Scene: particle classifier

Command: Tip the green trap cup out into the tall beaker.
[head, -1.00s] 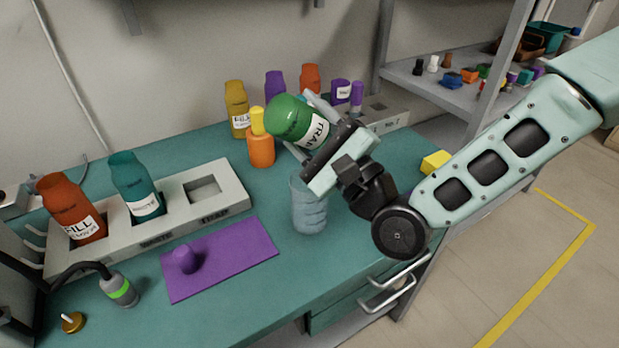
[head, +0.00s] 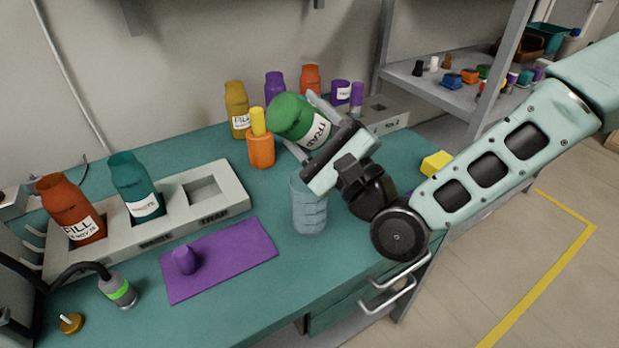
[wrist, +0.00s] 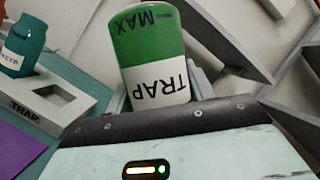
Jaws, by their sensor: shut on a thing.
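The green trap cup (head: 296,119) is held in my gripper (head: 308,128), tilted with its mouth end toward the upper left. The wrist view shows the cup (wrist: 148,48) between the fingers with its TRAP label upside down. The tall beaker (head: 309,207) is clear and stands upright on the teal bench, below my gripper and the cup. The cup is above the beaker and apart from it. What is inside the cup cannot be seen, and no contents are visible leaving it.
A grey rack (head: 225,206) holds a red FILL cup (head: 69,206) and a teal cup (head: 133,182); its TRAP slot is empty. An orange bottle (head: 261,149) stands close behind the beaker. A purple mat (head: 228,261) with a purple knob lies in front. Several cups stand at the back.

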